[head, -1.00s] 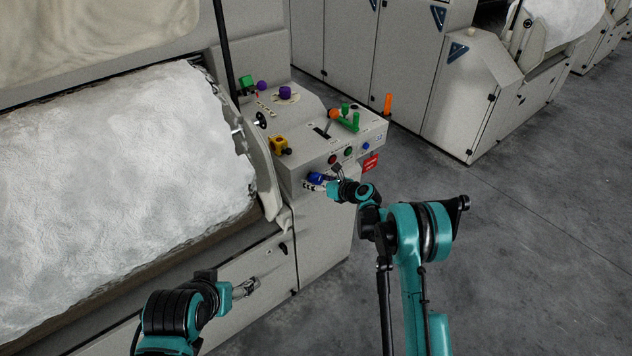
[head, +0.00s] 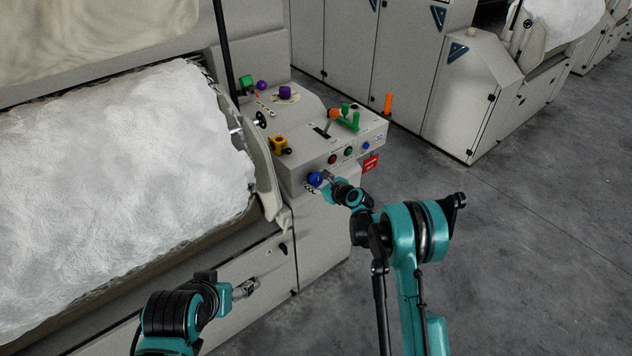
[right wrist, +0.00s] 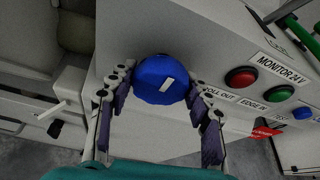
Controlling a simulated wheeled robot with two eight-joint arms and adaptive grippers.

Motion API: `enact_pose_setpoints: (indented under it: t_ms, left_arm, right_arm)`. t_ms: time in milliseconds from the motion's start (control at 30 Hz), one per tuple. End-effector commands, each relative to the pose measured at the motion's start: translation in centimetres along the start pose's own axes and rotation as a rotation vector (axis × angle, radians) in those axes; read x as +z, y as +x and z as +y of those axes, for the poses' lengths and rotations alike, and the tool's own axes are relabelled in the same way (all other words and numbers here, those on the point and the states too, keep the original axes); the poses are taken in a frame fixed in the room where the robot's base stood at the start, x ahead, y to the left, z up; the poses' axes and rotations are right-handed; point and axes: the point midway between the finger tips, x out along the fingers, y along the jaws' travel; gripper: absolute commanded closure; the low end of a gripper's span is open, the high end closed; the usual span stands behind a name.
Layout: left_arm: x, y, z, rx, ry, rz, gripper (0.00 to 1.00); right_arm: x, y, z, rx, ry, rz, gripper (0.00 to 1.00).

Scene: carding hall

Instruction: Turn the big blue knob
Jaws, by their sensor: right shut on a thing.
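The big blue knob (head: 315,179) is on the front face of the control box, at its lower left. In the right wrist view the blue knob (right wrist: 152,72) is round and faceted, with a slanted white mark on its face. My right gripper (head: 323,182) is at the knob; in the wrist view the right gripper (right wrist: 160,88) has one finger on each side of it, shut on it. My left gripper (head: 246,287) is low in front of the machine, away from the knob; its finger opening is too small to tell.
The control box (head: 312,160) also bears a red button (head: 332,159), a green button (head: 348,152), a small blue button (head: 365,146), a yellow part (head: 279,144), a purple knob (head: 285,92) and green-handled levers (head: 348,122). A red tag (head: 371,163) hangs at right. Open floor lies right.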

Motion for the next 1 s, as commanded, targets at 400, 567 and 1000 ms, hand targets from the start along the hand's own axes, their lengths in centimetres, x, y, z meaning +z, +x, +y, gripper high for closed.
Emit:
enact_pose_setpoints:
  t_ms: [400, 567, 1000]
  left_arm:
    - [0.01, 0.02, 0.00, 0.000, 0.000, 0.000, 0.29]
    - [0.01, 0.02, 0.00, 0.000, 0.000, 0.000, 0.29]
    - [0.01, 0.02, 0.00, 0.000, 0.000, 0.000, 0.29]
  right_arm:
    - [0.03, 0.02, 0.07, -0.082, -0.200, 0.000, 0.79]
    - [0.02, 0.02, 0.04, -0.093, -0.228, 0.000, 0.79]
    - [0.01, 0.02, 0.02, -0.096, -0.234, 0.000, 0.45]
